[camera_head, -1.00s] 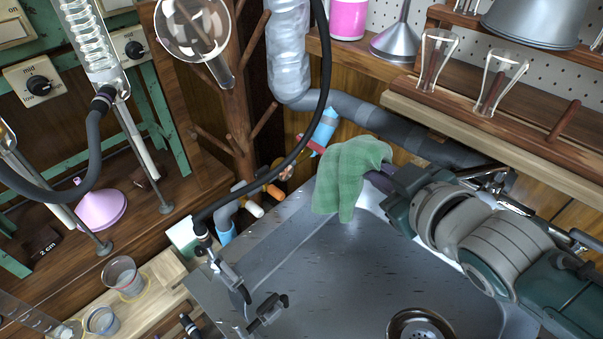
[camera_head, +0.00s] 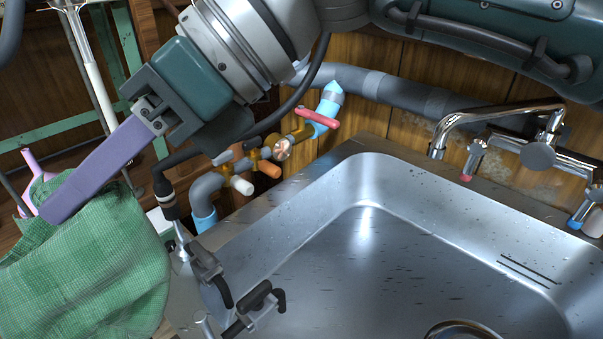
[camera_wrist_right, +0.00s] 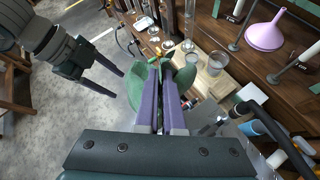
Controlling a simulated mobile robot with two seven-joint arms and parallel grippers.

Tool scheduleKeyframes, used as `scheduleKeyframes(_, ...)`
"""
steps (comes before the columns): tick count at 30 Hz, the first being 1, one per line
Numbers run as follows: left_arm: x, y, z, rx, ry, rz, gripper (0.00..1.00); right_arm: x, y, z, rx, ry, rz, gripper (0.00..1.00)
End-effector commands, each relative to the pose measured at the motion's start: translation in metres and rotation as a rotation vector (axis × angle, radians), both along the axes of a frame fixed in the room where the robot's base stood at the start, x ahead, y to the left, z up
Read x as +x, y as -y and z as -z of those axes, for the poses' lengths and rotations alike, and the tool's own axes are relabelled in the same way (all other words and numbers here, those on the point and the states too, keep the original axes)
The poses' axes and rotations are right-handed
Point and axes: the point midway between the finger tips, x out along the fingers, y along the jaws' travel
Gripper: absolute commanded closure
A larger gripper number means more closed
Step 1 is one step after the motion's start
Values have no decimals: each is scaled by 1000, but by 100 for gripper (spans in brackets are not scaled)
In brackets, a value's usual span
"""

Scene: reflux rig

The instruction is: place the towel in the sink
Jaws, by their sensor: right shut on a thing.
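The green checked towel (camera_head: 95,265) hangs from my right gripper (camera_head: 50,212) at the lower left of the head view, left of the sink and not over its basin. The right gripper's purple fingers are shut on it. In the wrist view the towel (camera_wrist_right: 138,88) bulges out on both sides of the right gripper's fingers (camera_wrist_right: 163,70). The steel sink (camera_head: 400,245) fills the lower right of the head view, and its visible basin holds no towel. My left gripper (camera_wrist_right: 116,86) shows in the wrist view at the upper left, with its fingers apart and empty.
Black clamps (camera_head: 255,300) stand at the sink's left rim. A pipe with a red-handled valve (camera_head: 318,118) runs behind the rim. The faucet (camera_head: 500,120) is at the back right. Beakers (camera_wrist_right: 217,62) and a pink funnel (camera_wrist_right: 265,32) stand on the wooden bench.

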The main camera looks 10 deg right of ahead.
Motion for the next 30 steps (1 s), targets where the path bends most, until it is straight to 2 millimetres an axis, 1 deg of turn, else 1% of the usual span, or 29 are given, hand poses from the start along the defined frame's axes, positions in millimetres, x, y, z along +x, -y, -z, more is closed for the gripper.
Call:
scheduleKeyframes(1, 0, 0, 25, 0, 0, 0, 37, 0, 11, 33, -102, 106, -83, 100)
scheduleKeyframes(3, 0, 0, 41, 0, 0, 0, 37, 3, 31, 61, -250, 240, -195, 100)
scheduleKeyframes(5, 0, 0, 54, 1, 0, 1, 37, 9, 51, 82, -382, 345, -284, 100)
scheduleKeyframes(6, 0, 0, 63, 2, 0, 2, 37, 15, 65, 94, -469, 410, -340, 100)
scheduleKeyframes(8, 0, -1, 76, 3, 0, 2, 37, 26, 89, 109, -606, 500, -419, 100)
scheduleKeyframes(9, 0, -1, 85, 4, 1, 3, 37, 35, 105, 116, -699, 555, -468, 100)
scheduleKeyframes(11, 0, -2, 97, 6, 0, 4, 37, 49, 129, 123, -837, 629, -536, 100)
scheduleKeyframes(12, 0, -2, 105, 7, 0, 5, 37, 58, 145, 125, -928, 670, -575, 100)
scheduleKeyframes(13, 0, -2, 110, 8, 0, 6, 37, 64, 156, 126, -996, 697, -601, 100)
scheduleKeyframes(15, 0, -2, 122, 9, 0, 6, 37, 78, 180, 122, -1140, 750, -654, 100)
scheduleKeyframes(18, 0, -3, 134, 11, 0, 7, 37, 93, 207, 112, -1315, 796, -702, 100)
scheduleKeyframes(21, 0, -3, 141, 11, 0, 7, 37, 102, 224, 102, -1435, 818, -730, 100)
scheduleKeyframes(23, 0, -3, 144, 11, 0, 7, 37, 104, 230, 98, -1480, 824, -738, 100)
scheduleKeyframes(25, 0, -3, 149, 10, -1, 7, 37, 106, 235, 98, -1509, 826, -744, 100)
scheduleKeyframes(28, 0, -3, 161, 10, -1, 7, 37, 106, 236, 112, -1522, 826, -747, 100)
scheduleKeyframes(30, 0, -3, 173, 10, 0, 7, 37, 106, 236, 127, -1520, 825, -747, 100)
